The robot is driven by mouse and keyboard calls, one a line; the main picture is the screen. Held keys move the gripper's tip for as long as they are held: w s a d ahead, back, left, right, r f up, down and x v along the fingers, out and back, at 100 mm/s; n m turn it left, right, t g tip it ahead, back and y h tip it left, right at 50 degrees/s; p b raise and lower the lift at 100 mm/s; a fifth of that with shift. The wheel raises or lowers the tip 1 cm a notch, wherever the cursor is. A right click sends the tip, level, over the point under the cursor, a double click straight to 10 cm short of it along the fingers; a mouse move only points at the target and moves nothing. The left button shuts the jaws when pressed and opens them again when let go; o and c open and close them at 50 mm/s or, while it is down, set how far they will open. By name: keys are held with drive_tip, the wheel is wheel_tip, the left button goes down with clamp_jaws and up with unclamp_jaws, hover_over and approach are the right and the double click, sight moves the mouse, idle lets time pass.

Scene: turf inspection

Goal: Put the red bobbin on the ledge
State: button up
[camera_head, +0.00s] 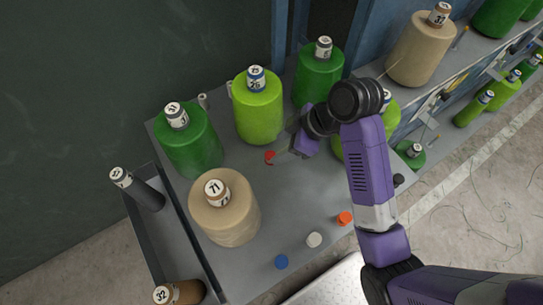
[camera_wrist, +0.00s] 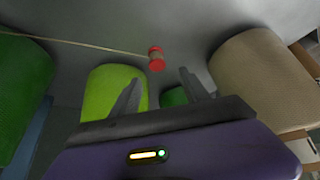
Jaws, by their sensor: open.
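The small red bobbin (camera_head: 270,157) is on the grey table, among the large yarn cones. In the wrist view the red bobbin (camera_wrist: 156,58) shows red ends and a paler middle, just beyond my fingertips and between their lines. My gripper (camera_head: 284,152) is close beside it, reaching in from the right. In the wrist view my gripper (camera_wrist: 160,85) has its two fingers apart with nothing between them. A grey shelf (camera_head: 480,48) at the upper right may be the ledge; I cannot tell for sure.
Dark green (camera_head: 190,145), lime (camera_head: 258,112) and beige (camera_head: 228,212) cones stand around the bobbin. An orange-red piece (camera_head: 345,218), a white one (camera_head: 314,240) and a blue one (camera_head: 281,262) lie near the front edge. A dark trough (camera_head: 172,238) runs along the left.

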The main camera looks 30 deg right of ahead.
sight(271, 155)
drive_tip(key=shift+d+p+x, duration=0.15)
drive_tip(key=shift+x, duration=1.75)
drive_tip(key=shift+d+p+x, duration=0.15)
drive_tip(key=shift+d+x, duration=0.05)
drive_tip(key=shift+x, duration=1.7)
drive_tip(key=shift+s+f, duration=0.1)
drive_tip(key=shift+f, duration=0.05)
clamp_jaws()
